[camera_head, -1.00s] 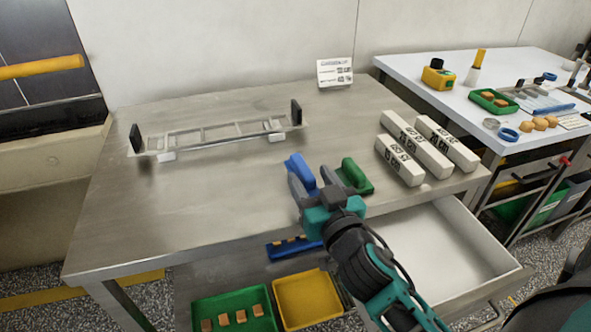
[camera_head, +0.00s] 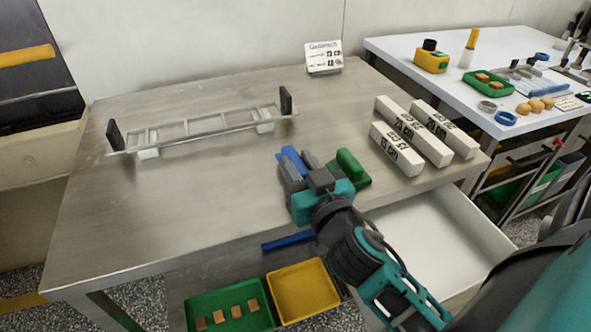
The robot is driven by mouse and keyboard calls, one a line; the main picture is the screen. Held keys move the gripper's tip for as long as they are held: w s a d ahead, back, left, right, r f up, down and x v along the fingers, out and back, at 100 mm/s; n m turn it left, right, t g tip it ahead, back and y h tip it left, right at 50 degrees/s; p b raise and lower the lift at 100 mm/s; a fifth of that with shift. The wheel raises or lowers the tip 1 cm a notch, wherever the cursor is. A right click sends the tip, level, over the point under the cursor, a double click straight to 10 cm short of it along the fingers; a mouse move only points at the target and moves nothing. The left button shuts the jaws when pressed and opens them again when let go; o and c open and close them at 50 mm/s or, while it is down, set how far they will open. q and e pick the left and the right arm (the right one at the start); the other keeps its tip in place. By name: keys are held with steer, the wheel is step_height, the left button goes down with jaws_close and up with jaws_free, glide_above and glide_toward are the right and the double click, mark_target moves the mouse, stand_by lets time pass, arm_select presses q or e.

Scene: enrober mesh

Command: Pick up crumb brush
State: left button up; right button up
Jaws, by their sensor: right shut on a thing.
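A blue-handled brush (camera_head: 291,154) lies on the steel table, partly hidden by my right gripper. My right gripper (camera_head: 300,164) is shut on the blue brush, with a finger on each side of it. I cannot tell whether the brush is clear of the table top. A green brush-like block (camera_head: 350,167) sits just right of the gripper, close to it. My left gripper is not in view.
A wire mesh frame with black end handles (camera_head: 200,127) stands at the back left. Several white labelled bars (camera_head: 412,132) lie to the right. A sign (camera_head: 323,58) stands at the back. An open drawer (camera_head: 430,240) is at front right. The table's left front is clear.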

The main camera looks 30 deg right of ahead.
jaws_close()
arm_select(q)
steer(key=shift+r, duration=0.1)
arm_select(e)
steer(key=shift+r, duration=0.15)
